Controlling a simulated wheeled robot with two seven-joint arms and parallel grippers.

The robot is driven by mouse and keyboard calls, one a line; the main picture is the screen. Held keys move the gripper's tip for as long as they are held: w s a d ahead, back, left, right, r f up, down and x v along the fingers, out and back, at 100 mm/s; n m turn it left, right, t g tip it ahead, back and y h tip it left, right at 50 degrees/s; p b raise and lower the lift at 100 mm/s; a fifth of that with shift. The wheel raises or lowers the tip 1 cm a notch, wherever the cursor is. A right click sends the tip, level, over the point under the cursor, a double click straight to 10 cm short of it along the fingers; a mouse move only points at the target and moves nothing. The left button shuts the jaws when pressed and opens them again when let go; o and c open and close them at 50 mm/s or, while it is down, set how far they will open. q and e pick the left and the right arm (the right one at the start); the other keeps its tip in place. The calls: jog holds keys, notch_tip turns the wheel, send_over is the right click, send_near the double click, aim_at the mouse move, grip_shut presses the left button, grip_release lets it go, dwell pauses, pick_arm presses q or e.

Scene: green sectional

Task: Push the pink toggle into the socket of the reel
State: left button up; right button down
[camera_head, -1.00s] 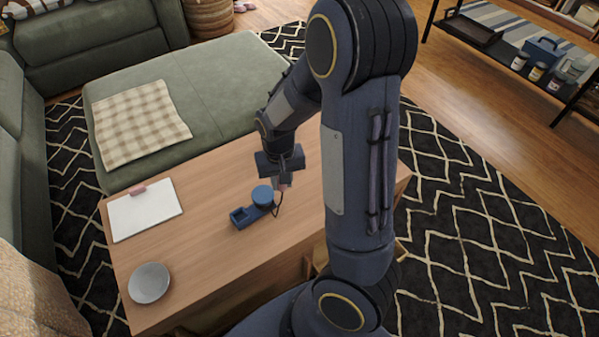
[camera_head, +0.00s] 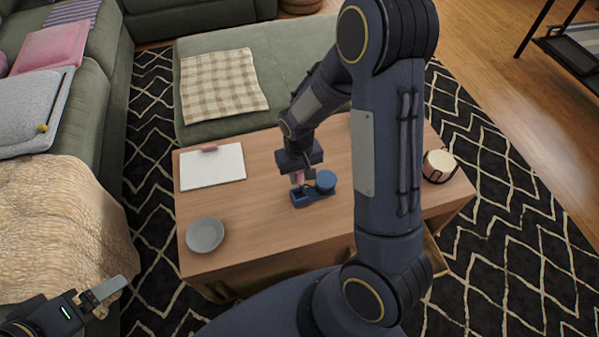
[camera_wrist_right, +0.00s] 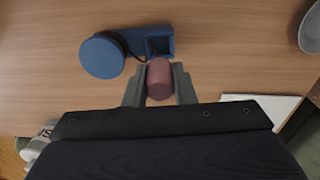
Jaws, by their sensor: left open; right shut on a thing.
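The blue reel (camera_head: 326,182) is on the wooden coffee table, with a round drum and a square socket (camera_head: 299,197) at the other end of its base. The reel (camera_wrist_right: 103,57) and the dark opening of its socket (camera_wrist_right: 158,45) also show in the right wrist view. My right gripper (camera_head: 297,181) is shut on the pink toggle (camera_wrist_right: 159,78), beside the drum and close to the socket. A dark cord runs from the drum toward the toggle. I cannot tell whether the toggle touches the socket. My left gripper (camera_head: 92,299) is open and empty, at the lower left, away from the table.
A clipboard with white paper (camera_head: 213,168) and a grey plate (camera_head: 205,235) lie on the table (camera_head: 262,225), left of the reel. A lantern-like jar (camera_head: 439,163) stands at the table's right. The tabletop between plate and reel is clear.

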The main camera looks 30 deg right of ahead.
jog(key=shift+f+b, duration=2.15)
jog(key=shift+f, duration=0.65)
jog(key=shift+f+b, duration=0.75)
jog(key=shift+f, duration=0.2)
jog(key=c, duration=1.1)
grip_release()
jog(key=shift+r, duration=0.15)
notch_tip(320, 180, up, 6)
jog(key=p, duration=0.2)
jog(key=shift+r+p, duration=0.15)
jog(key=shift+p, duration=0.15)
jog(key=shift+r, duration=0.6)
